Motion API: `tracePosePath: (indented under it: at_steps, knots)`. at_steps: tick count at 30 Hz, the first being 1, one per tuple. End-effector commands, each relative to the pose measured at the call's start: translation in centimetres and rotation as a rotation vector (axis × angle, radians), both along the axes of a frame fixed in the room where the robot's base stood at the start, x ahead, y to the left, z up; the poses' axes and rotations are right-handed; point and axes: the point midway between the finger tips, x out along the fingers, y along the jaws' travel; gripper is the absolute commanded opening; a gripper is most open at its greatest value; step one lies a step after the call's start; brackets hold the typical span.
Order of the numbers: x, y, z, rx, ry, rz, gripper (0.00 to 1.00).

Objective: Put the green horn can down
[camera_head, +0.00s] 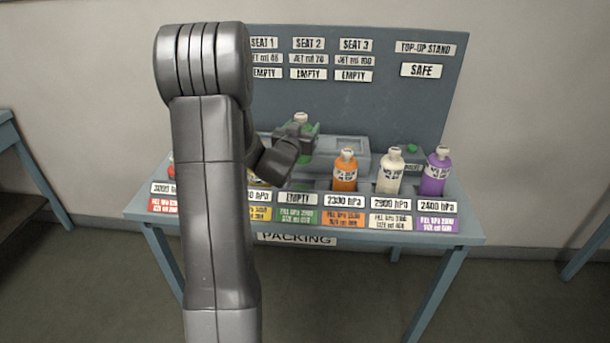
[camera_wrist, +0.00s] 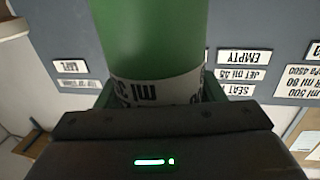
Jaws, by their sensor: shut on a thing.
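The green horn can (camera_head: 301,118) is in my gripper (camera_head: 297,136), over the grey seat block in the middle of the bench. Only its pale top and a little green show in the head view. In the wrist view the green can (camera_wrist: 150,40) fills the upper middle, with a white printed band at the jaws. My gripper (camera_wrist: 160,110) is shut on it. The can's base is hidden, so I cannot tell whether it touches the block. The front-row place with the green card (camera_head: 297,217) reads EMPTY.
Orange (camera_head: 345,172), white (camera_head: 390,173) and purple (camera_head: 436,172) cans stand at the front right. My arm hides much of the left row. The grey seat block (camera_head: 345,160) lies behind; the SEAT 1, 2 and 3 signs read EMPTY. The top-up stand sign (camera_head: 423,70) reads SAFE.

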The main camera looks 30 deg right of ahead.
Motion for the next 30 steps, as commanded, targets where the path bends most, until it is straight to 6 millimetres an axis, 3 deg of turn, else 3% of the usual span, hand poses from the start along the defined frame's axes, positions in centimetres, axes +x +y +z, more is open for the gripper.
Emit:
tracePosePath:
  at_steps: [7,14,21,30]
  knots:
    - [0.0,0.1,-4.1,0.002,0.005,0.001,0.33]
    - [0.0,0.1,-5.7,0.0,0.001,0.001,0.33]
    - [0.0,0.1,-8.7,0.001,0.004,0.002,0.33]
    - [0.0,0.1,-9.4,0.0,-0.001,0.002,0.33]
